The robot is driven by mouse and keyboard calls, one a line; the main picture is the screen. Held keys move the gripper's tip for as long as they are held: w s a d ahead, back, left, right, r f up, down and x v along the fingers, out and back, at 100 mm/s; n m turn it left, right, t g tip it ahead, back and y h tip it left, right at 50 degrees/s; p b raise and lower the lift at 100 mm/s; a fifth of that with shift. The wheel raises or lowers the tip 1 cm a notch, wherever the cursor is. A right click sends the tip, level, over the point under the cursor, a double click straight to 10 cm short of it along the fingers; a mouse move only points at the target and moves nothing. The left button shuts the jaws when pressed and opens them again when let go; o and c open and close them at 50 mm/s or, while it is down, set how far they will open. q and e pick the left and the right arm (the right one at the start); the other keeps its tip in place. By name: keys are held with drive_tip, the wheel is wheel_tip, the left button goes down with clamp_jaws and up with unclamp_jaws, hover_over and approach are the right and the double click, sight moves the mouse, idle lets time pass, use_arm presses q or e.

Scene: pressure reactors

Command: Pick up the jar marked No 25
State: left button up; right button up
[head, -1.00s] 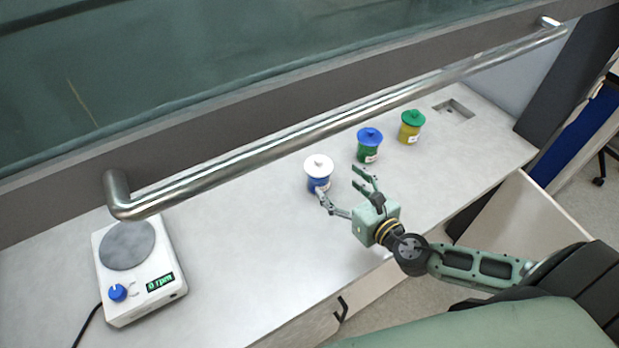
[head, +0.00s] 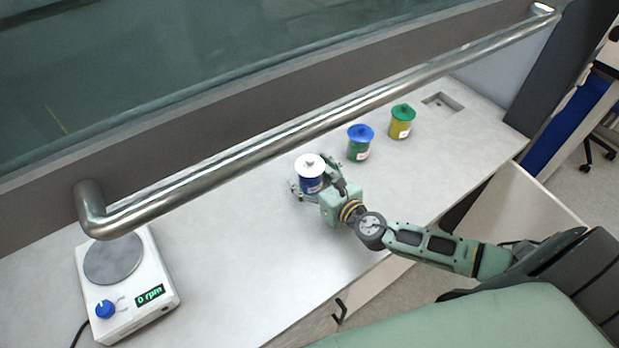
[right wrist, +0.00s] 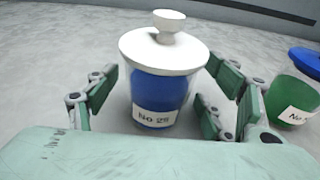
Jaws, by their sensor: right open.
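The blue jar with a white lid (head: 309,163) stands upright on the bench, and it also shows in the right wrist view (right wrist: 157,85). Its label (right wrist: 155,118) starts "No 2"; the last digit is blurred. My right gripper (head: 312,176) is open around this jar. In the right wrist view its fingers stand on either side of the jar, with a visible gap at the left. A green jar with a blue lid (head: 359,143) and a yellow jar with a green lid (head: 401,122) stand further right. My left gripper is out of view.
A white stirrer (head: 133,290) reading 0 rpm stands at the lower left. A metal handle bar (head: 300,130) of the raised sash crosses above the bench. The bench (head: 230,245) is clear between stirrer and jars. A recessed socket (head: 442,103) lies at the back right.

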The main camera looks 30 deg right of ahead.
drive_tip(key=shift+w, duration=0.2)
drive_tip(key=shift+s, duration=0.1)
drive_tip(key=shift+c, duration=0.8)
drive_tip(key=c, duration=1.4)
